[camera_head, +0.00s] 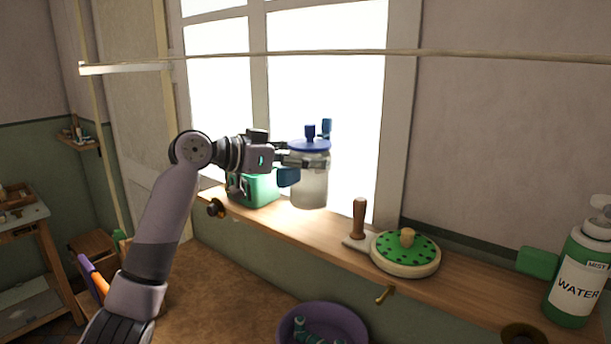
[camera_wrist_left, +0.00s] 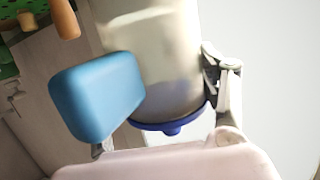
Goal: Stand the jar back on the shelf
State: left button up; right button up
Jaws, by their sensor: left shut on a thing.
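A pale, translucent jar with a blue knobbed lid (camera_head: 311,183) is upright in the head view, in front of the bright window. My left gripper (camera_head: 307,153) is shut on it near the top, with a finger on either side. The jar's base is over the back part of the wooden shelf (camera_head: 318,230); I cannot tell whether it touches. In the left wrist view the jar (camera_wrist_left: 158,60) appears inverted between the blue finger pad and the other finger of my left gripper (camera_wrist_left: 160,88). My right gripper is not in view.
A green container (camera_head: 262,190) stands close left of the jar. To the right are a wooden-handled tool (camera_head: 359,222), a green spotted round item (camera_head: 407,253), a green block (camera_head: 538,262) and a water bottle (camera_head: 578,275). A purple basin (camera_head: 350,318) lies below. A rod (camera_head: 350,53) crosses above.

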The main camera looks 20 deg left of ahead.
aim_at(305, 179)
pick_arm(q)
jog(key=shift+f+p, duration=0.6)
jog(key=shift+f, duration=1.25)
jog(key=shift+w+f+p, duration=0.1)
jog(key=shift+f+p, duration=0.05)
jog(key=shift+p, duration=0.2)
jog(key=shift+f, duration=0.3)
jog(key=shift+f, duration=0.15)
jog(key=o, duration=1.6)
jog(key=shift+c, duration=0.2)
